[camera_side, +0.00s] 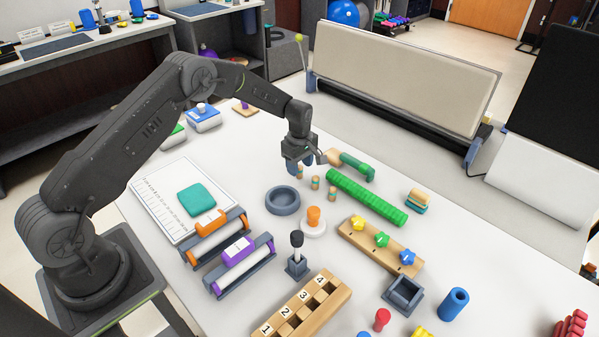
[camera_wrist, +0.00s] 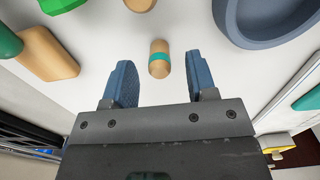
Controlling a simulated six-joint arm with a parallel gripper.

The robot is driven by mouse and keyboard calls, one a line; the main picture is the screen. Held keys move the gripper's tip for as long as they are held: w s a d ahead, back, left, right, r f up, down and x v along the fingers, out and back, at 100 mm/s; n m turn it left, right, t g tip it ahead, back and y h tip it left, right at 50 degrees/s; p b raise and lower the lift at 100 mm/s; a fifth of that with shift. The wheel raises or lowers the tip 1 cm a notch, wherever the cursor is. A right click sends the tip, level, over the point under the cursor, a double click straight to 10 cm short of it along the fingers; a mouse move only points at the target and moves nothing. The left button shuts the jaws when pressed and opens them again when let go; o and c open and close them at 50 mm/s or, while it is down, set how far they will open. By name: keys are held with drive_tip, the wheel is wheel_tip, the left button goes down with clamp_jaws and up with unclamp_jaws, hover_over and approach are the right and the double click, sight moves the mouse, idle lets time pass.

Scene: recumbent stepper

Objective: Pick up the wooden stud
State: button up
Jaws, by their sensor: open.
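The nearest wooden stud (camera_wrist: 159,58) is a small light-wood cylinder with a teal band. In the wrist view it lies beyond my gripper, in line with the gap between the two blue fingers. My gripper (camera_side: 299,164) is open and empty, fingers pointing down. In the side view this stud (camera_side: 300,171) shows just by the fingertips, partly hidden. Two more banded studs, one in the middle (camera_side: 315,183) and one farther right (camera_side: 332,191), stand on the white table. The end of another stud (camera_wrist: 140,4) shows at the top of the wrist view.
A grey bowl (camera_side: 283,201) stands close to the studs. A green-and-wood handled tool (camera_side: 350,164) and a ridged green roll (camera_side: 366,197) lie on the other side. A white base with an orange peg (camera_side: 314,218) stands in front. The table (camera_side: 240,155) behind my gripper is mostly bare.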

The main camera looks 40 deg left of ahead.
drive_tip(key=shift+a+f, duration=0.1)
drive_tip(key=shift+f, duration=1.35)
drive_tip(key=shift+c, duration=0.3)
clamp_jaws()
